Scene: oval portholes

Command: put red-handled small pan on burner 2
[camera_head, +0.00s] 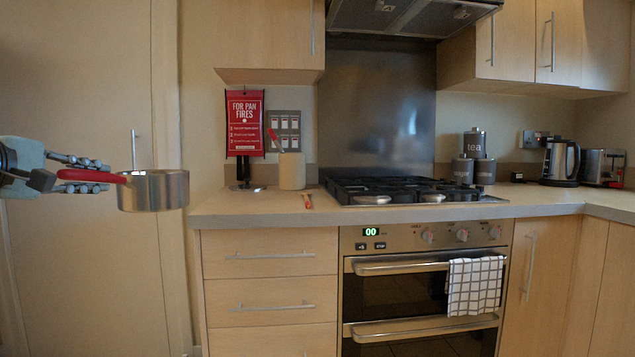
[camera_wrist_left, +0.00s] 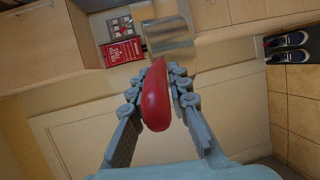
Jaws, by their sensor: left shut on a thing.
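The small pan (camera_head: 153,191) has a steel body and a red handle (camera_head: 92,176). My left gripper (camera_head: 90,175) is shut on the red handle and holds the pan in the air, left of the counter and apart from it. The pan looks about level. In the left wrist view the red handle (camera_wrist_left: 155,97) lies between the two fingers of my left gripper (camera_wrist_left: 156,90), with the steel pan body (camera_wrist_left: 170,40) beyond. The hob (camera_head: 405,190) is set in the counter to the right, with black grates. Burner numbers cannot be read. My right gripper is not in view.
The counter (camera_head: 245,208) has a utensil pot (camera_head: 291,171), a small red item (camera_head: 307,201) and a red fire sign (camera_head: 245,123) near its left end. Canisters (camera_head: 474,170), a kettle (camera_head: 561,161) and a toaster (camera_head: 603,167) stand right of the hob. An extractor hood (camera_head: 410,15) hangs above.

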